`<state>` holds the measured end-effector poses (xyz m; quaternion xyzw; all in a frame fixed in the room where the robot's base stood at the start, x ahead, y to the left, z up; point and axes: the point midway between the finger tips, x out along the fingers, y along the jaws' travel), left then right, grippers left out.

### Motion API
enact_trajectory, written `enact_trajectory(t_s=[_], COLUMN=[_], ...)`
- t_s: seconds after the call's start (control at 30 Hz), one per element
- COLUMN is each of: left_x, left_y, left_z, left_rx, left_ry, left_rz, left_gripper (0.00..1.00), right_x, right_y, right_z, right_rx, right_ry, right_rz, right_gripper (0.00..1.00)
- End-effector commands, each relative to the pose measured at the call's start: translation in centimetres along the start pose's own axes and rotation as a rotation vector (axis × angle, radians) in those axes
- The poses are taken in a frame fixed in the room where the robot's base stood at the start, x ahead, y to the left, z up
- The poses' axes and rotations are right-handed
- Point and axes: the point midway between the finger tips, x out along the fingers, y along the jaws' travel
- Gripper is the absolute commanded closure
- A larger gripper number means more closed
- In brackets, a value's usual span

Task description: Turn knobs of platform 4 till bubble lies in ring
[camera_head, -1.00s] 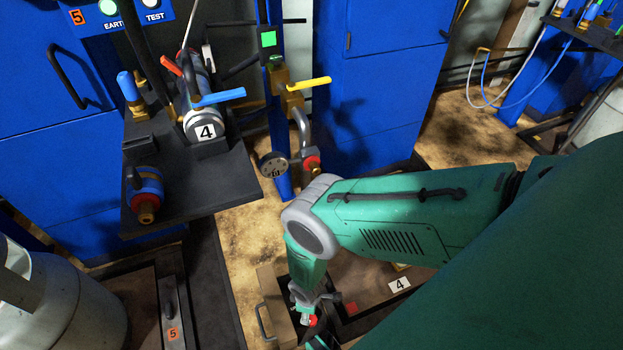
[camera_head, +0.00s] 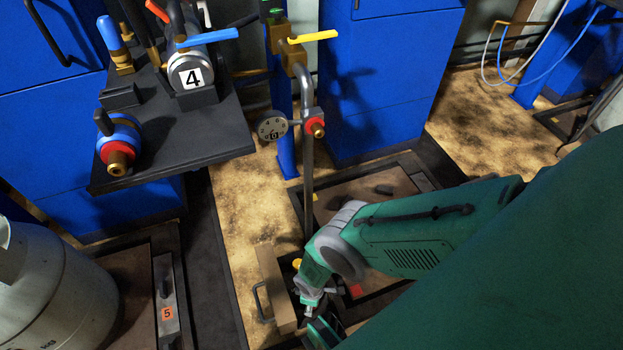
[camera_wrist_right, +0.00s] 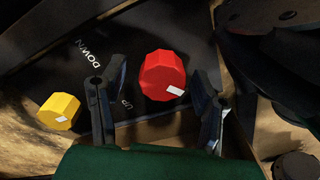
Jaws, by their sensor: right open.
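In the wrist view a red faceted knob (camera_wrist_right: 162,75) with a white tag stands on a dark panel marked UP and DOWN. A yellow knob (camera_wrist_right: 59,111) is to the left, outside the fingers. In the head view my right gripper (camera_head: 316,318) is low at the bottom centre, and the yellow knob (camera_head: 297,264) shows just behind my arm. The bubble and its ring are not visible. My left gripper is out of view.
A brown case side with a handle (camera_head: 262,300) is left of my gripper. A pipe with a gauge (camera_head: 271,126) stands behind my arm. A grey tank (camera_head: 60,300) is at lower left.

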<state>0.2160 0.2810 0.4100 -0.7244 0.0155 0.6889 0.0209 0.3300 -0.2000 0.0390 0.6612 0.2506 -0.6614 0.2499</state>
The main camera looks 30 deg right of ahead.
Motion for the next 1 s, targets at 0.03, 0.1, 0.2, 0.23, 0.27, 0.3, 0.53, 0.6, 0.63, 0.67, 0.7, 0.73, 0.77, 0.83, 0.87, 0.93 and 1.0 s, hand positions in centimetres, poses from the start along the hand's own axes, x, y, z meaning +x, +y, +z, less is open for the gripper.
enact_trajectory(t_s=[0.03, 0.1, 0.2, 0.23, 0.27, 0.3, 0.53, 0.6, 0.63, 0.67, 0.7, 0.73, 0.77, 0.83, 0.87, 0.93, 1.0], left_x=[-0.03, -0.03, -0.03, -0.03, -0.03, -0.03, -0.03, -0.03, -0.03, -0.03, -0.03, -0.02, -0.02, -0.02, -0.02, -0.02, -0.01], left_y=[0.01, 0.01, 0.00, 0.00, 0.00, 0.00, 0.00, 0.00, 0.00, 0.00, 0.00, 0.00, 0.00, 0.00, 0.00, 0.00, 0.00], left_z=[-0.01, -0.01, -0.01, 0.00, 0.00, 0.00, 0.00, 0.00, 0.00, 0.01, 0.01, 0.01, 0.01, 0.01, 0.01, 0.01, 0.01], left_rx=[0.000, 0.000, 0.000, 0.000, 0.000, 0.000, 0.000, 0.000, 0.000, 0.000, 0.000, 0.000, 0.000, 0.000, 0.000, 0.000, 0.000], left_ry=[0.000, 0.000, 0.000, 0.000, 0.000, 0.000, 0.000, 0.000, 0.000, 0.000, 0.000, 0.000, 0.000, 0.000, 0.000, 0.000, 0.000], left_rz=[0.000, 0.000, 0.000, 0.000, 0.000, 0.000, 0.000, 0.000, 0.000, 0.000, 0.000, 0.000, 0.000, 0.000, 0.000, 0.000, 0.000], left_gripper=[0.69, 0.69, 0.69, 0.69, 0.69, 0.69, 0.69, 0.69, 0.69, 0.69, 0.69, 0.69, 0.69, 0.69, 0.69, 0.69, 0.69], right_x=[-0.05, -0.05, -0.05, -0.05, -0.05, -0.05, -0.07, -0.07, -0.07, -0.06, -0.06, -0.05, -0.05, -0.05, -0.05, -0.05, -0.05], right_y=[-0.03, -0.04, -0.05, -0.04, -0.04, -0.04, -0.05, -0.03, -0.03, -0.03, -0.02, -0.02, -0.01, 0.01, 0.02, 0.04, 0.07], right_z=[-0.04, -0.05, -0.06, -0.06, -0.06, -0.07, -0.12, -0.14, -0.15, -0.16, -0.17, -0.18, -0.18, -0.19, -0.20, -0.20, -0.20], right_rx=[0.000, -0.001, -0.001, -0.001, -0.001, -0.001, 0.025, 0.049, 0.063, 0.077, 0.100, 0.118, 0.140, 0.190, 0.213, 0.266, 0.321], right_ry=[0.000, 0.000, 0.000, 0.000, 0.000, 0.000, 0.001, 0.001, 0.001, 0.002, 0.002, 0.002, 0.002, 0.003, 0.003, 0.003, 0.003], right_rz=[0.000, 0.000, 0.000, 0.000, 0.000, 0.000, 0.000, 0.000, 0.000, 0.000, 0.000, 0.000, 0.000, 0.000, 0.000, 0.000, 0.000], right_gripper=[0.44, 0.55, 0.90, 0.94, 0.94, 0.94, 0.94, 0.94, 0.94, 0.93, 0.93, 0.93, 0.93, 0.93, 0.93, 0.93, 0.93])
